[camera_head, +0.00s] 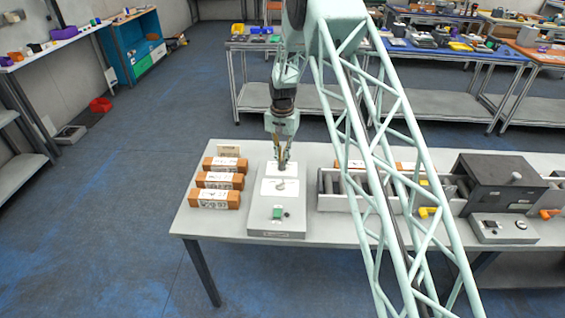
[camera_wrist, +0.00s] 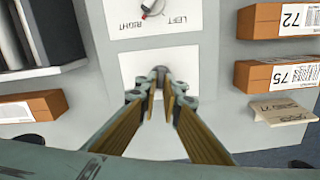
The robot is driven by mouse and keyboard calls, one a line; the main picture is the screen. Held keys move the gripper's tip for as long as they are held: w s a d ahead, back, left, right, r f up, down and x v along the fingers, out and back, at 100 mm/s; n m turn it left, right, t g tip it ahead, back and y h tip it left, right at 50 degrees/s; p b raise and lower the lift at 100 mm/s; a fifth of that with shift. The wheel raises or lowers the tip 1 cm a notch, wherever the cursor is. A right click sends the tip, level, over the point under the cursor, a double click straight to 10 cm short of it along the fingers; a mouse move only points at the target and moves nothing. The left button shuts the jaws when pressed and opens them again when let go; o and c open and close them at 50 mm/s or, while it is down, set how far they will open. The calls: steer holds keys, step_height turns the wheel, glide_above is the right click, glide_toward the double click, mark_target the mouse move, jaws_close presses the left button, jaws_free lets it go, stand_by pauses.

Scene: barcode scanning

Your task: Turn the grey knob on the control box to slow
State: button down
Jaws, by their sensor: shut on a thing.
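The grey control box (camera_head: 256,222) stands on the table with two white label plates on top. My gripper (camera_head: 282,166) points down at its far plate. In the wrist view my gripper (camera_wrist: 162,86) has its fingertips close around the grey knob (camera_wrist: 160,71), and it is shut on it. The knob's plate (camera_wrist: 130,66) shows no readable wording, so the slow mark and the knob's pointing direction cannot be read. A second knob (camera_wrist: 153,8) with a red mark sits on the plate lettered LEFT and RIGHT.
Orange-brown boxes with white labels (camera_head: 215,199) stand left of the control box. A green button (camera_head: 277,212) is at the box's near end. To the right are a roller conveyor (camera_head: 333,205) and a dark scanner housing (camera_head: 497,180). My lattice arm covers part of the conveyor.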

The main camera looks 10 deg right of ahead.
steer(key=n+b, duration=0.1)
steer(key=n, duration=0.4)
steer(key=shift+a, duration=0.15)
steer(key=shift+a+n+b, duration=0.1)
steer(key=shift+n+b, duration=0.65)
steer(key=shift+n, duration=2.15)
steer(key=c, duration=2.8)
jaws_free()
steer(key=shift+r, duration=0.15)
step_height(320, 180, up, 12)
steer(key=shift+f, duration=0.15)
